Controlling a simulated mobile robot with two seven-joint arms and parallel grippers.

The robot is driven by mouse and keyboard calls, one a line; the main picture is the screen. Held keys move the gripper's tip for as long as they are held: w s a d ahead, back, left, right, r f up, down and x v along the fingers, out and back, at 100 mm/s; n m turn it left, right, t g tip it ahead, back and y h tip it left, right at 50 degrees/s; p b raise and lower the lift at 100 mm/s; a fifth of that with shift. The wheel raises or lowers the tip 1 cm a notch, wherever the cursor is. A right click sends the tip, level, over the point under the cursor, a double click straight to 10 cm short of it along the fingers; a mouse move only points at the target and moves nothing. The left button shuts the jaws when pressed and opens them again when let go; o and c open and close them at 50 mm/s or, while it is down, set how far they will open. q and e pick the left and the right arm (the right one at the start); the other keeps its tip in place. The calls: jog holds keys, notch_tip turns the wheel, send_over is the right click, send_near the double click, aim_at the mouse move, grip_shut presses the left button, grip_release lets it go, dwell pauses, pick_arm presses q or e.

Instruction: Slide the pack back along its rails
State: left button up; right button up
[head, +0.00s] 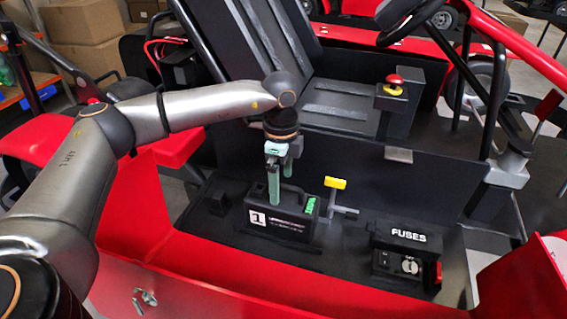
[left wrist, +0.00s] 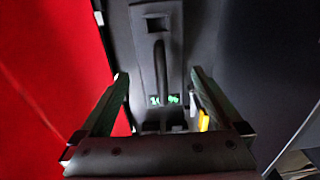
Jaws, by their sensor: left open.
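The pack (head: 285,222) is a dark box with a white label marked 1, a top handle and a small green display. It sits on the black floor of the kart's side bay. In the left wrist view the pack (left wrist: 176,50) shows its dark handle between my fingers. My left gripper (head: 280,188) is above the pack, pointing down, with its pale green fingers apart. They also show in the left wrist view (left wrist: 158,76), one on each side of the handle, and I cannot tell whether they touch it. The rails are not clearly visible. My right gripper is out of view.
A yellow-topped lever (head: 335,184) stands just right of the pack. A fuse box (head: 405,262) marked FUSES lies further right. The red body side (head: 200,275) borders the bay in front. The seat (head: 330,100) and a dark panel rise behind.

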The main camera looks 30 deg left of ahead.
aim_at(301, 203)
pick_arm(q)
notch_tip(301, 203, down, 8)
jog(key=shift+f+p, duration=0.2)
jog(key=shift+p, duration=0.25)
jog(key=shift+c, duration=0.4)
grip_shut()
jog(key=shift+w+d, duration=0.1)
jog(key=shift+w+d, duration=0.3)
jog(key=shift+d, duration=0.8)
jog(key=shift+w+d, duration=0.25)
jog(key=shift+d, duration=0.8)
jog(key=shift+r, duration=0.1)
jog(key=shift+o, duration=0.4)
grip_release()
